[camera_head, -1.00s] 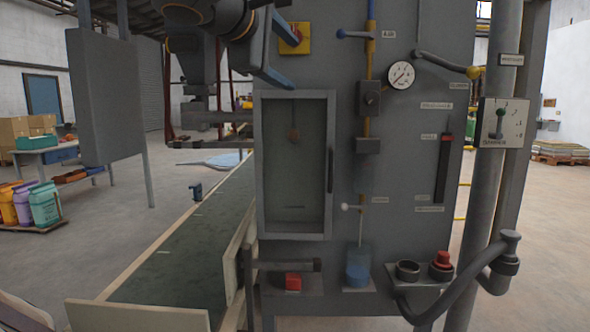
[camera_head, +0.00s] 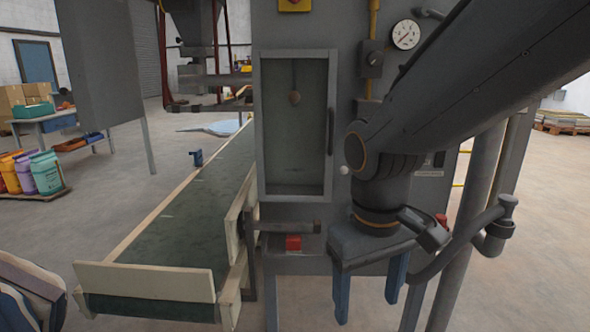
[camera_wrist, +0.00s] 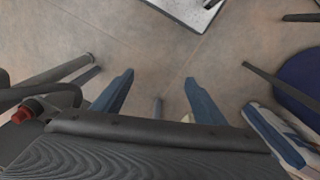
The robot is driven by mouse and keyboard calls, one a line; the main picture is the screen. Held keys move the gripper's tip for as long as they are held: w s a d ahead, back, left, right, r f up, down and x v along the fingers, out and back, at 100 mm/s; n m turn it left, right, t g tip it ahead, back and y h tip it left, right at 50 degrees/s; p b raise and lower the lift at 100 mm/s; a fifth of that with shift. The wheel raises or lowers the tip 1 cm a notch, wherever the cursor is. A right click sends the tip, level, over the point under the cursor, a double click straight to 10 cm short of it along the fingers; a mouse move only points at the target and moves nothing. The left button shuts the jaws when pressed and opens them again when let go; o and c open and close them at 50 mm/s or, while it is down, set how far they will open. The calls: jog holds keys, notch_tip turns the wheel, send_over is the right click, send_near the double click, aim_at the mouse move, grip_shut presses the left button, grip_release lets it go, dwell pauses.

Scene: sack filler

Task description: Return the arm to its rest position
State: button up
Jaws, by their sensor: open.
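My gripper (camera_head: 368,300) hangs from my arm in front of the lower right of the grey machine cabinet (camera_head: 285,35). Its two blue fingers point down, stand well apart and hold nothing. In the wrist view my gripper (camera_wrist: 158,88) also shows both blue fingers spread over bare floor.
A green conveyor belt (camera_head: 180,235) with pale side boards runs along the left. A red button (camera_head: 293,243) sits low on the cabinet. A bent grey pipe (camera_head: 470,235) stands close to the right of my gripper. A pressure gauge (camera_head: 406,34) is above.

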jog(key=s+f+m+y, duration=0.1)
jog(key=s+f+m, duration=0.1)
jog(key=s+f, duration=0.15)
jog(key=d+r+m+p, duration=0.2)
jog(key=d+r+p, duration=0.5)
jog(key=p, duration=0.7)
jog(key=shift+d+r+g+h, duration=0.3)
jog(key=shift+d+r, duration=0.05)
jog(key=shift+r, duration=0.2)
jog(key=shift+w, duration=0.1)
